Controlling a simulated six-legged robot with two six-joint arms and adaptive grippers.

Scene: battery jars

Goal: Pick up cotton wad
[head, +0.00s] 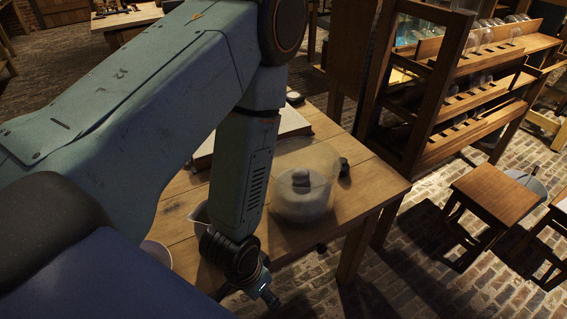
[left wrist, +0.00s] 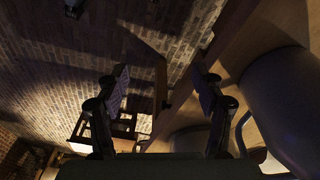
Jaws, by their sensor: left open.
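A clear glass jar (head: 318,160) stands on the wooden table (head: 375,190). Inside it are a pale mass (head: 300,203) low down and a rounded grey piece on top; I cannot tell whether either is the cotton wad. My left gripper (head: 268,293) hangs past the table's near edge, to the lower left of the jar and apart from it. In the left wrist view its two fingers (left wrist: 162,88) are spread with nothing between them. My right gripper is not in view.
A small dark object (head: 344,168) sits right of the jar. A pale flat board (head: 290,122) lies behind it. A vessel (head: 157,252) is partly hidden by my arm. A shelf rack (head: 470,100) and a stool (head: 492,190) stand right. Brick floor lies between.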

